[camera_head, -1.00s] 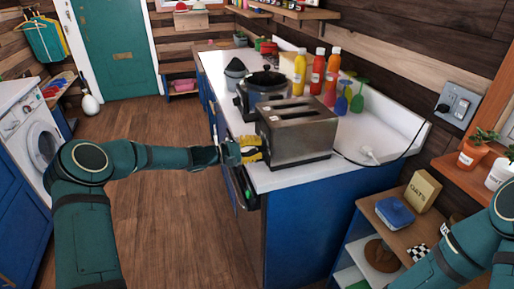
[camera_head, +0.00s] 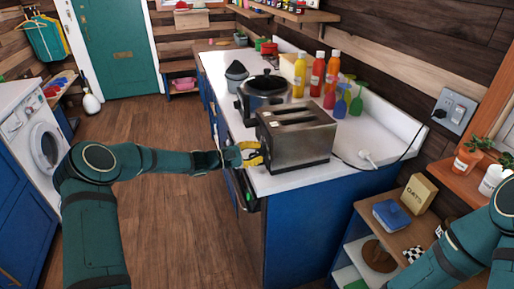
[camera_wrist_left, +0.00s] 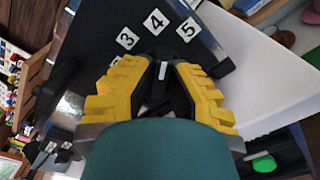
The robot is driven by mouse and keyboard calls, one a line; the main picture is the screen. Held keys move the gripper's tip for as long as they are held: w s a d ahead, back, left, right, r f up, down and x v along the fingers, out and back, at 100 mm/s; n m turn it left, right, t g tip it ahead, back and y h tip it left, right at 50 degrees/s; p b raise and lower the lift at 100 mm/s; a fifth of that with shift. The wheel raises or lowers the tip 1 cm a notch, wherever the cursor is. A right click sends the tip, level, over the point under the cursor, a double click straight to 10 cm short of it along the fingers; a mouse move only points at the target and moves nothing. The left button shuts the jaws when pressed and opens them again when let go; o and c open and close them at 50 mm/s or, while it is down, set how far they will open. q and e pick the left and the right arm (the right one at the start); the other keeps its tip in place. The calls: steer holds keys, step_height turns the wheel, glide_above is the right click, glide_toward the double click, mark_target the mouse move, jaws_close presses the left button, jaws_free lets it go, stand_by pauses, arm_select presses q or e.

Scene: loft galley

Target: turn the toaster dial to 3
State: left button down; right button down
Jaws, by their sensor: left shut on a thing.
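The silver toaster (camera_head: 296,142) stands on the white counter near its front corner. Its black dial (camera_wrist_left: 162,72) carries a white pointer mark and shows between my fingers in the left wrist view. White number labels 3 (camera_wrist_left: 127,38), 4 (camera_wrist_left: 155,20) and 5 (camera_wrist_left: 187,28) lie around it. The pointer faces the side of the 4 and 5, not the 3. My left gripper (camera_head: 254,154) is at the toaster's near-left end, its yellow fingers shut on the dial from both sides. They hide part of the dial and a lower label. My right gripper is out of view.
A dark cooker (camera_head: 264,94) stands close behind the toaster. Sauce bottles (camera_head: 316,73) and coloured glasses (camera_head: 345,95) stand behind it at the wall. A black cord runs from the toaster to the wall socket (camera_head: 455,107). The wooden floor left of the counter is clear.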

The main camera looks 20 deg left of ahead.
arm_select(q)
steer(key=shift+d+r+n+p, duration=0.1)
steer(key=shift+r+n+p, duration=0.1)
steer(key=shift+n+p, duration=0.6)
steer(key=n+p, duration=0.2)
steer(key=n, duration=0.2)
steer(key=n+p, duration=0.2)
steer(key=n, duration=0.3)
steer(key=shift+f+p, duration=0.1)
steer(key=shift+p, duration=0.3)
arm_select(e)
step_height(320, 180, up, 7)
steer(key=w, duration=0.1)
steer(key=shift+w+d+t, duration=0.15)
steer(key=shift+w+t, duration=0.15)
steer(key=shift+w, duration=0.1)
arm_select(q)
steer(key=shift+n, duration=0.3)
steer(key=c, duration=0.9)
jaws_free()
steer(key=shift+f, duration=0.1)
steer(key=shift+c, duration=0.2)
